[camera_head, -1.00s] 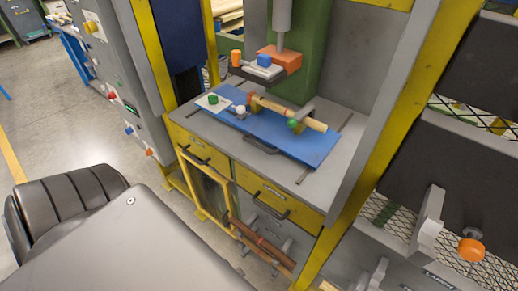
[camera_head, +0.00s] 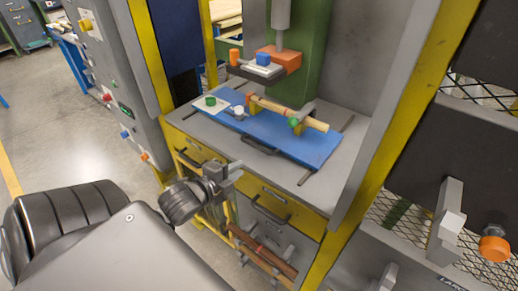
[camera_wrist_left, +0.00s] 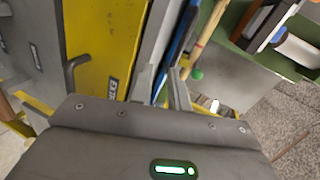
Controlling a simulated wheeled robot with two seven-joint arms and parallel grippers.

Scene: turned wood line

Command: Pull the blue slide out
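The blue slide (camera_head: 268,140) is a flat blue board on the grey bench top, with a dark bar handle (camera_head: 258,148) along its front edge. A turned wood piece (camera_head: 285,112) lies across it, beside a green knob (camera_head: 294,122) and a white knob (camera_head: 239,111). In the wrist view the slide (camera_wrist_left: 177,45) shows as a narrow blue strip beyond the fingers. My left gripper (camera_head: 235,170) is in front of the bench, a little below and left of the handle, apart from it. Its fingers (camera_wrist_left: 162,92) look parted and empty. My right gripper is out of view.
Yellow drawers (camera_head: 275,199) with dark handles lie under the bench top. A press head with an orange block (camera_head: 280,58) hangs over the slide's back. A yellow post (camera_head: 385,150) stands right. A grey cabinet (camera_head: 110,85) stands left.

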